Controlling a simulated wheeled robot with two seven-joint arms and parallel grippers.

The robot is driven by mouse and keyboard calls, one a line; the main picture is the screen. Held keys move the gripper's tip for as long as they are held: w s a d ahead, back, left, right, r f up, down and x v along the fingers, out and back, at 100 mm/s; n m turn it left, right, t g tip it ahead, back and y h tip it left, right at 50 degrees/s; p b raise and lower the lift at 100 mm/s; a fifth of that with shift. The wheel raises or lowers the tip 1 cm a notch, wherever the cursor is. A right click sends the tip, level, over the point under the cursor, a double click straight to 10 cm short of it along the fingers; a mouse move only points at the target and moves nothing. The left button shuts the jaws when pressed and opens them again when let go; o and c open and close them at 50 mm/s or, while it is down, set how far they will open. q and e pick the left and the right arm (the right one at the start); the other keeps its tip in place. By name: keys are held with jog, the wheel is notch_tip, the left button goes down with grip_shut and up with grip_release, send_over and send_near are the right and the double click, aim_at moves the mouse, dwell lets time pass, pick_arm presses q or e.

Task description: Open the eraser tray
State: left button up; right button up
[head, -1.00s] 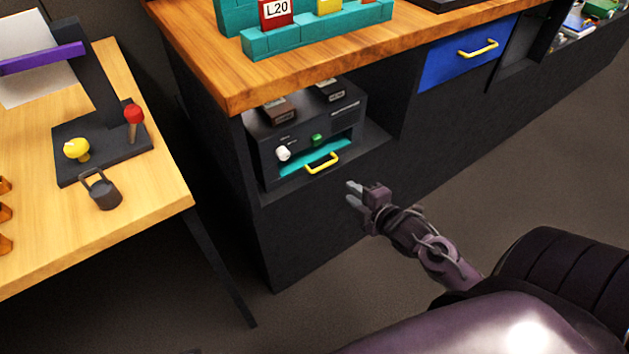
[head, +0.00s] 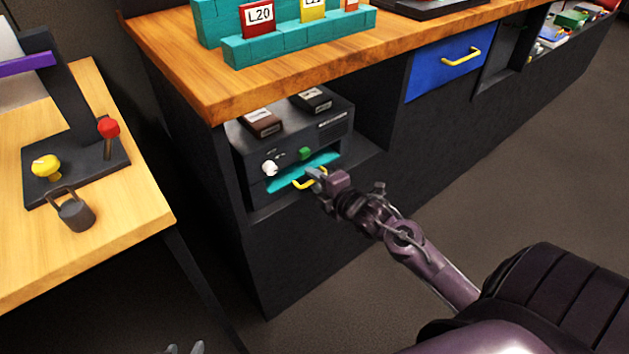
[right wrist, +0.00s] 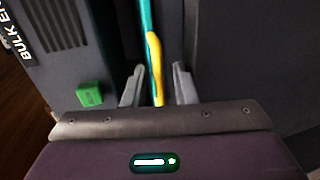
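The eraser tray (head: 321,161) is a teal slab with a yellow handle (head: 301,184), low in the front of a dark grey eraser unit (head: 288,137) in the cabinet recess. My right gripper (head: 314,178) is at the right part of the handle. In the right wrist view the gripper (right wrist: 157,82) is open, its fingers on either side of the yellow handle (right wrist: 155,60) with gaps. The teal tray edge (right wrist: 147,18) shows beyond. My left gripper (head: 185,348) shows only its fingertips, apart, at the bottom edge of the head view.
The unit has a white knob (head: 269,168) and a green button (head: 305,153). A wooden counter (head: 225,100) overhangs it. A blue drawer (head: 445,65) is to the right. A light wooden table (head: 110,250) stands at the left. Floor is free at right.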

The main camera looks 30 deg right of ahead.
jog(key=shift+w, duration=0.1)
grip_shut()
jog(key=shift+f, duration=0.1)
dwell(0.3)
